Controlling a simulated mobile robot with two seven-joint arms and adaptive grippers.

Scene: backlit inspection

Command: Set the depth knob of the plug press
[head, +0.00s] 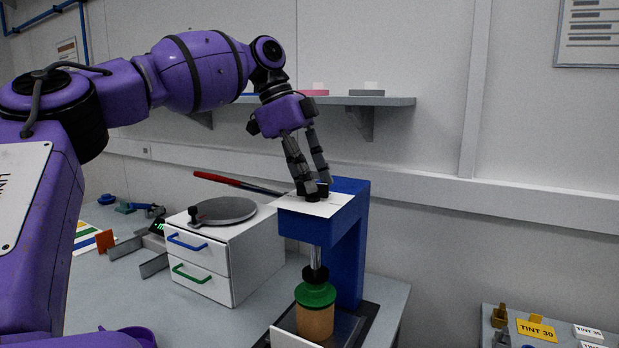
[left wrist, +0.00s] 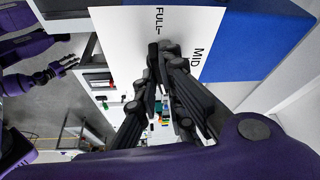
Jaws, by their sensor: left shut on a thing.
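The plug press (head: 347,245) is a blue frame with a white dial plate (head: 325,208) on its head. The black depth knob (head: 312,196) stands on that plate, mostly covered by fingers. My left gripper (head: 315,190) comes down from above and is shut on the knob. In the left wrist view the plate (left wrist: 120,40) shows the words FULL and MID beside the fingers (left wrist: 160,55); the knob's pointer cannot be made out. My right gripper (left wrist: 65,66) shows small in the left wrist view.
A white drawer unit (head: 257,260) with blue and green handles stands left of the press, a grey round plate (head: 224,210) on top. A shelf (head: 390,101) runs along the wall behind. A second table at the lower right holds label blocks (head: 536,329).

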